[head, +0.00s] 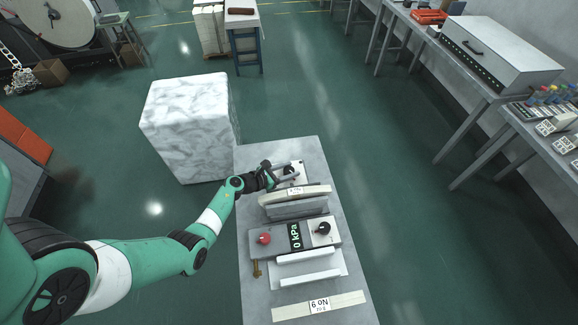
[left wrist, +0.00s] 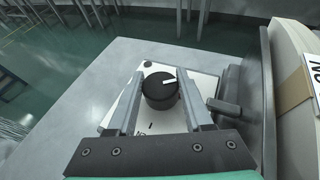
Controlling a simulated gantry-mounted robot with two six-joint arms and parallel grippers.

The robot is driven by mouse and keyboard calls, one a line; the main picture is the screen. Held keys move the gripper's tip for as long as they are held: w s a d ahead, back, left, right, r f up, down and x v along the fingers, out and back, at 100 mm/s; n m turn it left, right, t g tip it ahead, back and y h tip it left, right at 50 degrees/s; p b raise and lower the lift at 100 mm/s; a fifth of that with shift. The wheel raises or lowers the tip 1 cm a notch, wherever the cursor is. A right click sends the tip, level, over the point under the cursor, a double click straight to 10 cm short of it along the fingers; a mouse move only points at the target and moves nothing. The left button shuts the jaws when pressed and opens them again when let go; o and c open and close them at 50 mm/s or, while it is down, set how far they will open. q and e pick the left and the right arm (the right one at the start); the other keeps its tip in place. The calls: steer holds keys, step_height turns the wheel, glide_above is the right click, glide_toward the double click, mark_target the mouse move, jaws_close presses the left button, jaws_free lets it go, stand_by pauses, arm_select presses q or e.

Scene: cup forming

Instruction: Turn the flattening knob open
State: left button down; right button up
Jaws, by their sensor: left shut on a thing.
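The flattening knob (left wrist: 160,92) is a round black knob with a white pointer mark, on a white plate (left wrist: 205,88) at the far end of the apparatus. In the left wrist view the pointer aims to the right. My left gripper (left wrist: 160,76) is shut on the knob, one finger on each side of it. In the head view the same gripper (head: 274,178) reaches in from the left at the far end of the bench and partly hides the knob. My right gripper is not in view.
The grey bench (head: 258,295) also bears a curved cream form (head: 295,200) and a panel with a red knob (head: 263,238), another black knob (head: 323,228) and a display (head: 295,236) reading 0 kPa. A marble block (head: 185,125) stands left of the bench.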

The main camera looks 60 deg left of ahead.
arm_select(q)
steer(key=shift+n+y+p, duration=0.3)
steer(key=shift+n+y, duration=0.1)
steer(key=shift+y, duration=0.2)
steer(key=shift+c, duration=1.5)
jaws_free()
steer(key=shift+g, duration=0.3)
